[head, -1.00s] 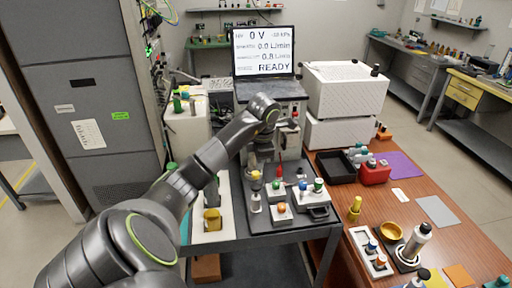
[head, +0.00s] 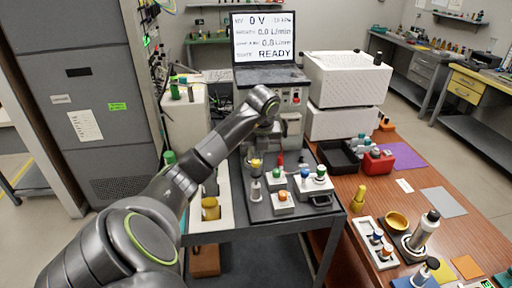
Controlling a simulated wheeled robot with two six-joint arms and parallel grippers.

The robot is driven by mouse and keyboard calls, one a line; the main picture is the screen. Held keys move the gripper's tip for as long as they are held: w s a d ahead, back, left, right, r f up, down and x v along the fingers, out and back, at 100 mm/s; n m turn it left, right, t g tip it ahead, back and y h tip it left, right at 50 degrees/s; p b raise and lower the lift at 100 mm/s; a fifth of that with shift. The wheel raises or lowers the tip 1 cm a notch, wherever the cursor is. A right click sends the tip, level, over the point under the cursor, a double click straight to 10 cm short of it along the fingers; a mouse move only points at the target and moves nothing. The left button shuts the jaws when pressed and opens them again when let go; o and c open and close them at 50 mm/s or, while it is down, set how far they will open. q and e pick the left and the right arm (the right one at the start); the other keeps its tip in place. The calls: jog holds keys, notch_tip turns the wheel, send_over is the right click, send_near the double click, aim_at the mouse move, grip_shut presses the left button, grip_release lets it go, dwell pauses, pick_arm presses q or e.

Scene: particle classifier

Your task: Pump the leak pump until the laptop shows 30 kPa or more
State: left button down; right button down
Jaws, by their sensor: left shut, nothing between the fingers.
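The laptop (head: 264,42) stands open at the back of the cart. Its screen reads 0 V, 0.0 L/min, 0.8 L/min and READY; the kPa figure at the top right is too small to read surely. My left arm reaches in from the left, and my left gripper (head: 257,150) points down over the cart top, shut and empty. Just below it stands a small pale upright fitting with a yellow top (head: 255,164), perhaps the leak pump; I cannot tell surely, nor whether the fingertips touch it. My right gripper is out of view.
A dark tray (head: 262,211) on the cart holds small units with red, green, blue and orange knobs. White boxes (head: 346,80) are stacked to the right. The wooden table (head: 354,204) carries a black bin (head: 337,160), a red case (head: 377,163) and a yellow bowl (head: 396,221).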

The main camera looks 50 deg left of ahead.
aim_at(256, 173)
pick_arm(q)
jog(key=shift+n, duration=0.5)
jog(key=shift+f, duration=0.1)
jog(key=b+x, duration=0.6)
jog(key=shift+w+a+f+b, duration=0.1)
jog(key=shift+a+f+b, duration=0.1)
jog(key=shift+f+b, duration=0.3)
